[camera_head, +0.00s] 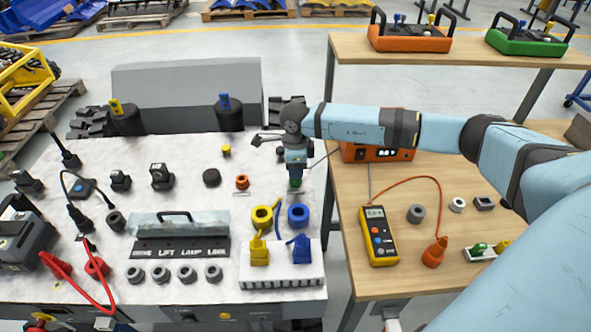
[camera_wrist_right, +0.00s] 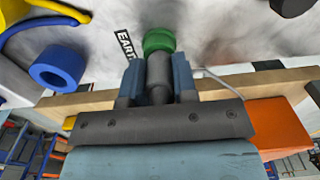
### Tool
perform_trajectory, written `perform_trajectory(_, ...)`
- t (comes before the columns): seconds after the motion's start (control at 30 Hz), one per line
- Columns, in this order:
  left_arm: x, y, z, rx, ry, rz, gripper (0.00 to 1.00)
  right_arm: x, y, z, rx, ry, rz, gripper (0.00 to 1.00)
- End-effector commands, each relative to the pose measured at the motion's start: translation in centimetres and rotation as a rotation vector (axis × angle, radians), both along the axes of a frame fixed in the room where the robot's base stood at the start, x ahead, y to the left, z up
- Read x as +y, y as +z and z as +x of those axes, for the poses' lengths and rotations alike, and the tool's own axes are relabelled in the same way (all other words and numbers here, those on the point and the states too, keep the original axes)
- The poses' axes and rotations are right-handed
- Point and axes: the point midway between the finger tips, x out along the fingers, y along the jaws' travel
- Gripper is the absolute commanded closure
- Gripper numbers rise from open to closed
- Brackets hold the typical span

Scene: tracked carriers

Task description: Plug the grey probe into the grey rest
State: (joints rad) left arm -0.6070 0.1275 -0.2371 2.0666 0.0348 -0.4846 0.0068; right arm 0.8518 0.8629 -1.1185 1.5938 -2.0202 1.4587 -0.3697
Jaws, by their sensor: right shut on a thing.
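My right gripper (camera_head: 295,172) is shut on the grey probe (camera_wrist_right: 158,78), which shows as a grey cylinder between the fingers in the right wrist view. The probe's far end is at the green socket (camera_wrist_right: 159,40) beside the EARTH label; I cannot tell whether it sits in it or just above. The green socket (camera_head: 295,184) shows below the fingers in the head view. A grey ring-like holder, seemingly the grey rest (camera_head: 416,213), stands on the wooden bench right of the yellow meter (camera_head: 378,236). My left gripper is not in view.
An orange probe (camera_head: 433,254) on an orange cable stands right of the meter. A pale ring (camera_head: 457,204) and dark block (camera_head: 484,203) are beyond the grey rest. Blue (camera_head: 298,214) and yellow (camera_head: 262,217) rings stand near my gripper. A thin grey cable runs from the gripper toward the bench.

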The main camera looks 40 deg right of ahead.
Motion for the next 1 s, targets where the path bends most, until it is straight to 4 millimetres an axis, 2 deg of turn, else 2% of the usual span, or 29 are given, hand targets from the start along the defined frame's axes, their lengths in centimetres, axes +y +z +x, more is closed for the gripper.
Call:
perform_trajectory(0.6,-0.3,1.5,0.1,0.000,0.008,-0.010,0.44,0.0,2.3,0.0,0.000,0.000,0.000,1.00)
perform_trajectory(1.0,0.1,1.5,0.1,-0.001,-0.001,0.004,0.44,0.0,2.5,0.0,0.000,0.000,0.000,1.00)
